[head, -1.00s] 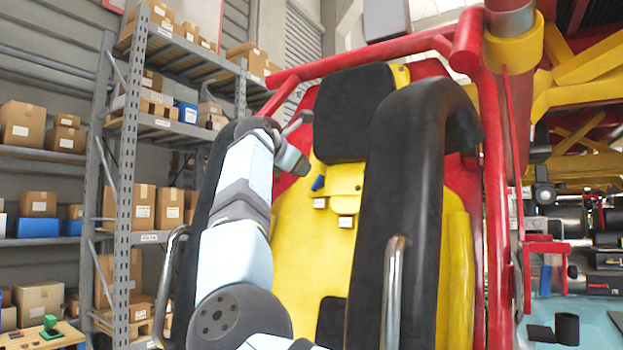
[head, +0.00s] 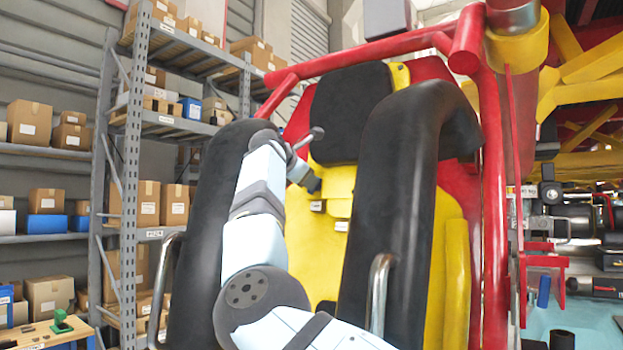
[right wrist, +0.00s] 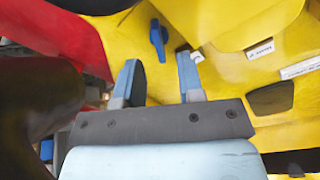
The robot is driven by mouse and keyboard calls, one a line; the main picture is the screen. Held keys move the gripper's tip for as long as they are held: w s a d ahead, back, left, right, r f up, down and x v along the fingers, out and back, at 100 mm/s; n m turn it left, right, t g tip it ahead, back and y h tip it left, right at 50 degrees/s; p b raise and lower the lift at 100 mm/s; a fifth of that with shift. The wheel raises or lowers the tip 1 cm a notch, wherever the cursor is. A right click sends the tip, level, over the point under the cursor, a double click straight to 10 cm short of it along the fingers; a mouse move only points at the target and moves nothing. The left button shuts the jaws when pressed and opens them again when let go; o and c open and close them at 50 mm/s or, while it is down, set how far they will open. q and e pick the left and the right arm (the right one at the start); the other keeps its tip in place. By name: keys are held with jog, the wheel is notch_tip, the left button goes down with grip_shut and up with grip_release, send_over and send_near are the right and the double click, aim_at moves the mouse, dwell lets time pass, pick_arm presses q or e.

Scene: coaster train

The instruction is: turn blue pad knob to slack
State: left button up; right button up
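The blue knob (right wrist: 158,38) sits on the yellow seat shell (right wrist: 220,70) in the right wrist view, a little beyond my right gripper's fingertips. My right gripper (right wrist: 160,78) is open and empty, its two fingers apart with the knob ahead of the gap between them, not touching it as far as I can see. In the head view my right gripper (head: 310,182) reaches between the black restraints to the yellow seat below the headrest. There the arm and gripper seem to hide the knob. My left gripper is not in view.
Two thick black restraints (head: 405,170) flank my right arm closely. A black headrest (head: 350,110) is above the gripper. Pale labelled tabs (head: 341,226) show on the yellow seat. Red frame tubes (head: 490,180) stand at right, shelves with boxes (head: 148,203) at left.

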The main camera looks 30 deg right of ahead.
aim_at(316, 187)
pick_arm(q)
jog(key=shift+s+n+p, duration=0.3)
jog(key=shift+p, duration=0.15)
pick_arm(e)
jog(key=x, duration=0.4)
jog(key=shift+c, duration=0.7)
jog(key=shift+a, duration=0.1)
grip_shut()
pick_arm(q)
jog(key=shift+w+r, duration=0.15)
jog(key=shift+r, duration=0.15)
pick_arm(e)
jog(key=shift+r+n, duration=0.15)
jog(key=shift+n, duration=1.25)
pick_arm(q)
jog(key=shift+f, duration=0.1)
pick_arm(e)
jog(key=shift+o, duration=0.7)
grip_release()
